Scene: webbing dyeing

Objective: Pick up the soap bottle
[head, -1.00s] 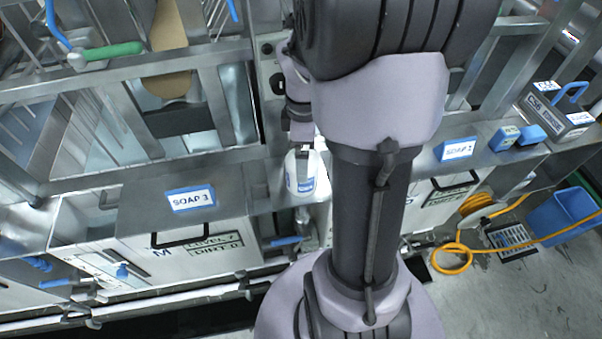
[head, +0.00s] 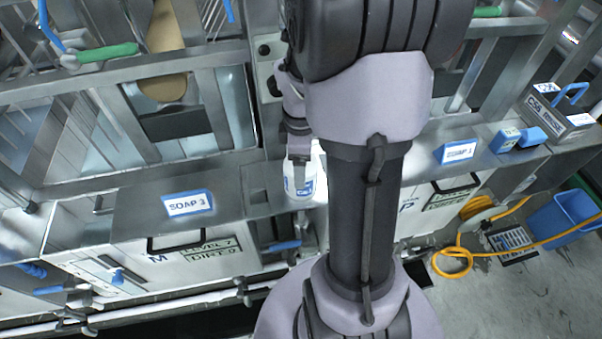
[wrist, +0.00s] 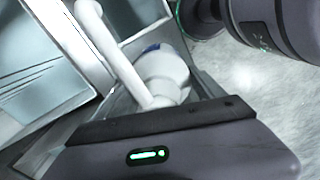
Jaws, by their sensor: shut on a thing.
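The soap bottle (head: 304,187) is white with a blue label. In the head view it is upright or nearly so at the edge of the steel ledge, right of the SOAP 3 sign. My gripper (head: 300,160) is above it, with a finger in front of its upper part, and is shut on it. My arm hides the bottle's right side. In the wrist view the bottle's white top (wrist: 162,72) and a long white tube show just beyond my gripper. I cannot tell whether its base touches the ledge.
The SOAP 3 sign (head: 188,204) stands on the ledge to the left, the SOAP 1 sign (head: 459,152) to the right. A grey caddy (head: 556,121) sits at far right. A yellow hose (head: 455,262) and blue bin (head: 566,216) are on the floor. Metal rails rise behind.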

